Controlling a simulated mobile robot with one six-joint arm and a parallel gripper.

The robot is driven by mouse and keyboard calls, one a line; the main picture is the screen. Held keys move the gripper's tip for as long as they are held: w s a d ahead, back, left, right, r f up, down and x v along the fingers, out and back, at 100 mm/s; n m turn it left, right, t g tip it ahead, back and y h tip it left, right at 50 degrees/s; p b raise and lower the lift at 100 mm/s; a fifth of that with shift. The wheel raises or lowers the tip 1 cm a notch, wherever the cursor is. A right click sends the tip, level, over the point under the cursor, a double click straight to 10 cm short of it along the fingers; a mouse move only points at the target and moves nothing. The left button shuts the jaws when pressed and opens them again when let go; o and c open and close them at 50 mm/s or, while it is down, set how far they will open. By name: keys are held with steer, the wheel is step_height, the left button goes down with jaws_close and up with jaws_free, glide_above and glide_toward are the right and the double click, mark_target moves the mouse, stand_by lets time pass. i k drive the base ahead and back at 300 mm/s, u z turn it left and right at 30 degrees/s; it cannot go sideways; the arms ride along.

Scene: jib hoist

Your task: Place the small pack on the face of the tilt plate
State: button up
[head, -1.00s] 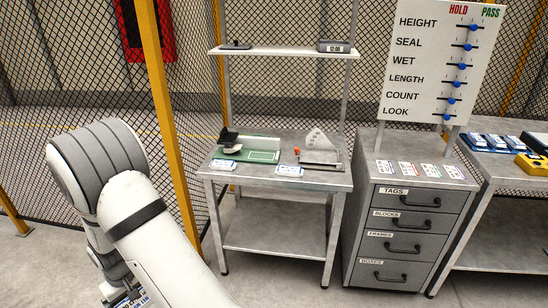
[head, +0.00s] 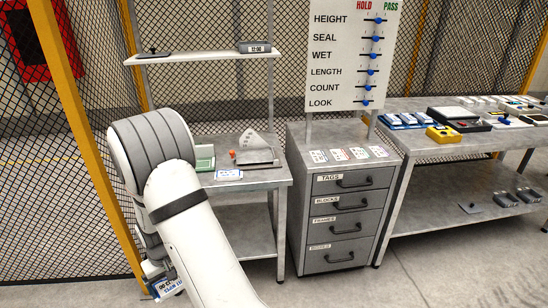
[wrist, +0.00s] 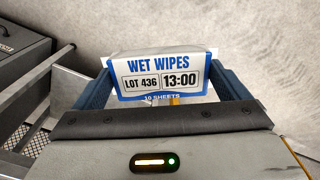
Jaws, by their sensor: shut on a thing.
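My gripper (wrist: 160,86) is shut on the small pack (wrist: 160,65), one blue finger at each side of it. The pack is white and blue and reads WET WIPES, LOT 436, 13:00. In the head view the pack (head: 167,287) shows low at the left, beside my arm, well below and in front of the small table. The tilt plate (head: 256,145) appears to be the grey device with a raised, marked plate on that table.
The small table (head: 270,175) has a card (head: 228,174) at its front edge. A drawer cabinet (head: 340,200) stands right of it under a HOLD/PASS board (head: 350,60). A loaded bench (head: 440,150) is farther right. A yellow post (head: 70,110) and mesh fence stand left.

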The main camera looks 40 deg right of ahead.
mark_target(251, 156)
steer(key=u, duration=1.7)
steer(key=i, duration=0.05)
steer(key=z, duration=2.85)
